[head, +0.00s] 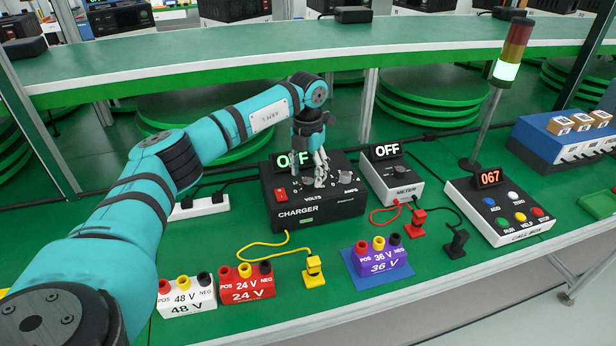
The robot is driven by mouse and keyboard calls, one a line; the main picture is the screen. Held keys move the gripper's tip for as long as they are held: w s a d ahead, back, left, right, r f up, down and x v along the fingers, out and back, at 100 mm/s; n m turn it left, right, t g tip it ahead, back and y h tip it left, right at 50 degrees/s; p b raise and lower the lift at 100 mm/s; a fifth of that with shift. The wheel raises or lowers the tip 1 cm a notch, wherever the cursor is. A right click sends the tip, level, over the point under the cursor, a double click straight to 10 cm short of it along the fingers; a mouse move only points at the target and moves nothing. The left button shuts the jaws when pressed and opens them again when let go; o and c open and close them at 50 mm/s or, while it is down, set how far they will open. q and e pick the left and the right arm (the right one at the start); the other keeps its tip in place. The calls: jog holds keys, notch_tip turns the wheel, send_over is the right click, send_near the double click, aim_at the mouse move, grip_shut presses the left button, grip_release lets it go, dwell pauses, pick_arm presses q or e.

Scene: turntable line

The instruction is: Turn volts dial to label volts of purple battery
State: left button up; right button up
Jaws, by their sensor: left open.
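The black charger (312,206) stands at the middle of the green bench, its display reading OFF. Its VOLTS dial is mostly hidden behind my left gripper (318,180), which points down at the charger's top and is open. I cannot tell whether the fingers touch the dial. An AMPS dial (345,177) shows to the right, and a red switch (281,195) to the left. The purple battery (382,262), labelled 36 V, sits on a blue mat (357,272) in front of the charger. My right gripper is not in view.
A white 48 V battery (187,297) and a red 24 V battery (247,284) stand at front left. A yellow plug (314,271) lies near the purple battery. A meter (392,180) reading OFF, red and black plugs, and a call box (500,210) are to the right.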

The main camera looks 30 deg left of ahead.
aim_at(308, 184)
pick_arm(q)
jog(key=shift+f, duration=1.3)
jog(key=shift+w, duration=0.1)
jog(key=c, duration=1.1)
jog(key=shift+c, duration=0.2)
